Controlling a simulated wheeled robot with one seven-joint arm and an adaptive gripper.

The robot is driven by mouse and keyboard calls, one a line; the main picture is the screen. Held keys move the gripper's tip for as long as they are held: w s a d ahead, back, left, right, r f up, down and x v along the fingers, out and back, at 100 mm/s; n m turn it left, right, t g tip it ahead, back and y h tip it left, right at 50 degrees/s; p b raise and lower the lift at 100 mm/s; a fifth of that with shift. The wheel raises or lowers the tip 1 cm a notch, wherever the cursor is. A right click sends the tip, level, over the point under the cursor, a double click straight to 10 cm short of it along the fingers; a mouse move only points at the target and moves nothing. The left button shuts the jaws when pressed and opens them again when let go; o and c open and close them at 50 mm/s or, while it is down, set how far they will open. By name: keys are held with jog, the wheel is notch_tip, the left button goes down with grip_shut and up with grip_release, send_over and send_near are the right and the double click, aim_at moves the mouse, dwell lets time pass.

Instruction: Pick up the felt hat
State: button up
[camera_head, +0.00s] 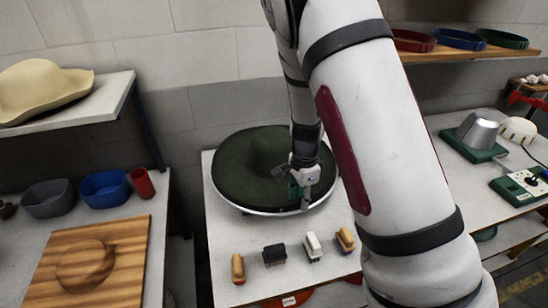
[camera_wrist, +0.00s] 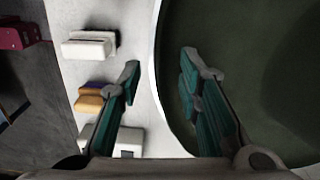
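A dark green wide-brimmed felt hat (camera_head: 250,160) lies on the middle table, brim spread flat and crown up, with a pale rim showing along its edge. My gripper (camera_head: 300,198) is at the right front part of the brim. In the wrist view my gripper (camera_wrist: 162,62) is open, with nothing between its fingers but the brim edge and pale tabletop. The right finger is over the green brim of the hat (camera_wrist: 260,70); the left finger is outside the edge. I cannot tell whether either finger touches the hat. My arm hides some of the right side.
Several brushes (camera_head: 274,254) lie along the front of the middle table (camera_head: 222,235). A cream hat (camera_head: 40,88) sits on the left shelf. Bowls (camera_head: 104,188), a red cup (camera_head: 142,183) and a wooden board (camera_head: 95,262) are on the left table. Equipment (camera_head: 478,130) stands on the right table.

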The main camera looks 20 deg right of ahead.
grip_shut()
notch_tip(320, 180, up, 10)
jog(key=shift+b, duration=0.3)
dwell(0.3)
dwell(0.7)
